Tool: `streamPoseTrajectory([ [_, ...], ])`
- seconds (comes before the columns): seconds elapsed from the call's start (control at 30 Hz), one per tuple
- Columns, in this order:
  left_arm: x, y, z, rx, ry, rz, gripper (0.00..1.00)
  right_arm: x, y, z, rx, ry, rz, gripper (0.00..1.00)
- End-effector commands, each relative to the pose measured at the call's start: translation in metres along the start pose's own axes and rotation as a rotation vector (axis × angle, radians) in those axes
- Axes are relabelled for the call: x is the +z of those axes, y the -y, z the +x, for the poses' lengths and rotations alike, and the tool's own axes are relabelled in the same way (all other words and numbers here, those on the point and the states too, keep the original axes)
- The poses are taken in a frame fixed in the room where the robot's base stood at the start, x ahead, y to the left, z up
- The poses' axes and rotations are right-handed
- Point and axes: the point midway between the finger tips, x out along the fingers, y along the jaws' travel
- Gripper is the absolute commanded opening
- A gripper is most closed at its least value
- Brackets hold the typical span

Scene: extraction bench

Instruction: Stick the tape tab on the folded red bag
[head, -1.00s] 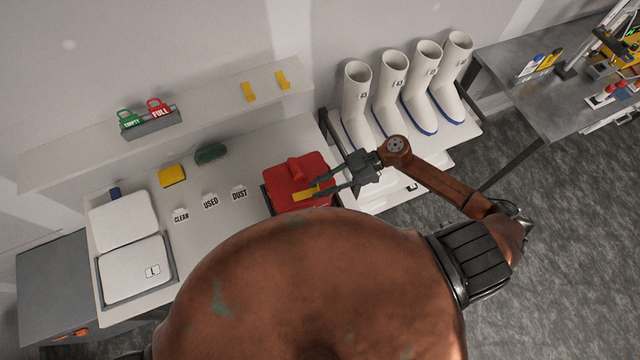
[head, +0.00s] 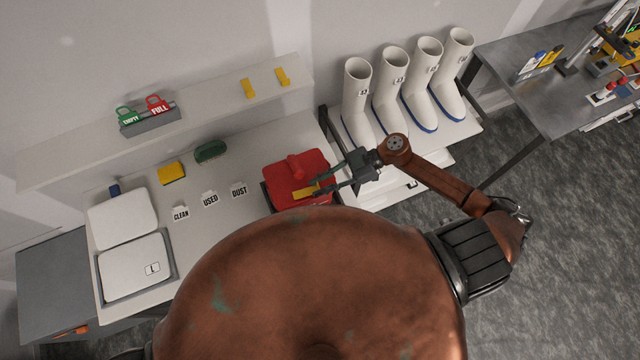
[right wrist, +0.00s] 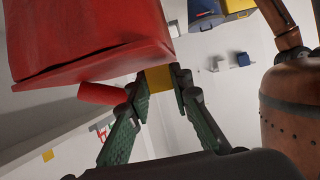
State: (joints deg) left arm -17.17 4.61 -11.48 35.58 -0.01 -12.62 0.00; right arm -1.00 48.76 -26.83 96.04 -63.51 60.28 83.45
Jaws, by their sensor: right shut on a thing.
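The red bag (head: 318,168) lies folded in a dark tray at the right end of the white bench. A small red roll-shaped part (head: 295,167) stands out from its top. The bag fills the upper left of the right wrist view (right wrist: 90,35). My right gripper (head: 322,187) reaches in from the right and is shut on the yellow tape tab (head: 304,192). The tab is over the bag's front part; I cannot tell whether it touches. In the right wrist view the tab (right wrist: 158,78) sits between the fingertips, beside the bag's edge. My left gripper is out of view.
Two yellow tabs (head: 248,89) are on the back shelf. CLEAN, USED and DUST labels (head: 210,201) lie left of the bag. A yellow sponge (head: 171,174), a green brush (head: 210,152) and white bins (head: 136,267) are farther left. White boots (head: 358,98) stand right of the bench.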

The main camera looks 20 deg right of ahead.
Motion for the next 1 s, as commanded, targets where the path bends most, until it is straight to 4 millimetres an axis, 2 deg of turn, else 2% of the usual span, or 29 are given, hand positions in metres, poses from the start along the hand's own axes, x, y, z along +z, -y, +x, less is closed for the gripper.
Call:
streamPoseTrajectory([
  [1.0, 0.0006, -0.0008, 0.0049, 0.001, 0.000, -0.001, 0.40, 0.0099, 0.0002, 0.0041, 0.000, 0.001, 0.000, 0.11],
])
